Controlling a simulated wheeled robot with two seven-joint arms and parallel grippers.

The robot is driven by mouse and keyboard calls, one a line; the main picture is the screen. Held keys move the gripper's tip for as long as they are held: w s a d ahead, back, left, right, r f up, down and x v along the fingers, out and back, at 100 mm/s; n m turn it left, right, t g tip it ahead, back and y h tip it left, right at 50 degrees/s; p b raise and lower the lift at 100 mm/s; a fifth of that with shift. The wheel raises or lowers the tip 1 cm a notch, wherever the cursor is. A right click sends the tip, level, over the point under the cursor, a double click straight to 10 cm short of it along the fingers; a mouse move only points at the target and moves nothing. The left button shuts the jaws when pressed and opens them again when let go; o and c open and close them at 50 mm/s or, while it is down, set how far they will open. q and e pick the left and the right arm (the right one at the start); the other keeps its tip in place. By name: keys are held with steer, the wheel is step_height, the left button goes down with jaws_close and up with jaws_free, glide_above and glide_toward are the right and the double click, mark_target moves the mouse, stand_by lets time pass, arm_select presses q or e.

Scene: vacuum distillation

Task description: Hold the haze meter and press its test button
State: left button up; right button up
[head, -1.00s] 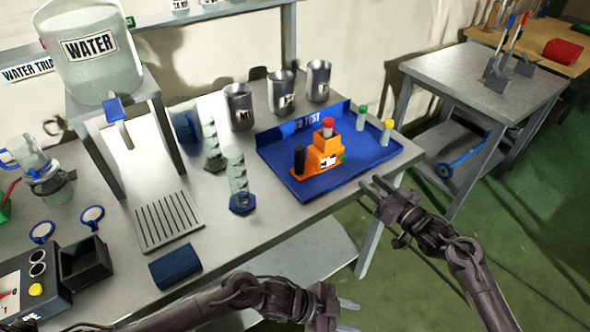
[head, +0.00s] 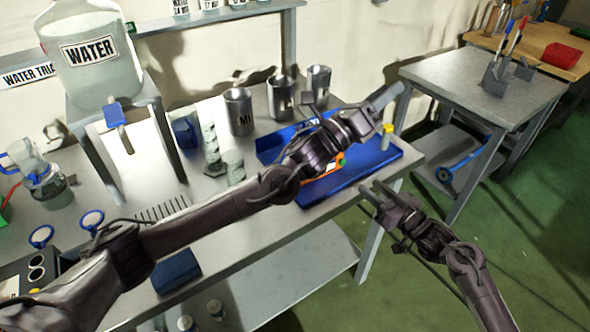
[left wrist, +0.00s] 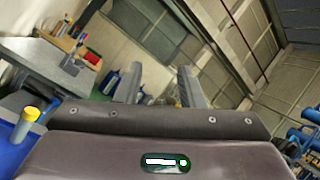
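The haze meter, an orange device (head: 337,165) on the blue tray (head: 377,162), is almost wholly hidden behind my left arm in the head view. Only a bit of its orange edge shows, with a green spot beside it. I cannot tell which part is the test button. My left gripper (head: 388,98) is raised over the tray's back right side, pointing up and right, above the meter. In the left wrist view the left gripper (left wrist: 162,82) has its two fingers apart with nothing between them. My right gripper (head: 371,188) is open and empty, just off the table's front right edge.
A yellow-capped vial (head: 387,136) stands at the tray's right end, close under my left gripper. Metal beakers (head: 239,111) stand behind the tray. A water jug (head: 90,55) is on a stand at left. A grey side table (head: 480,80) stands to the right.

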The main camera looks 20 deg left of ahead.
arm_select(q)
steer(key=s+a+f+y, duration=0.1)
steer(key=a+f+y, duration=0.4)
steer(key=f, duration=0.1)
steer(key=s+a+f+n+t+y, duration=0.1)
steer(key=a+f+y, duration=0.4)
steer(key=f+y, duration=0.1)
steer(key=s+a+f+n+y, duration=0.1)
steer(key=a+f+y, duration=0.5)
steer(key=f, duration=0.2)
steer(key=shift+s+a+t, duration=0.1)
steer(key=shift+s+t, duration=0.2)
steer(key=shift+a+f, duration=0.25)
steer(key=w, duration=0.7)
steer(key=shift+w+a, duration=0.25)
steer(key=shift+w, duration=0.05)
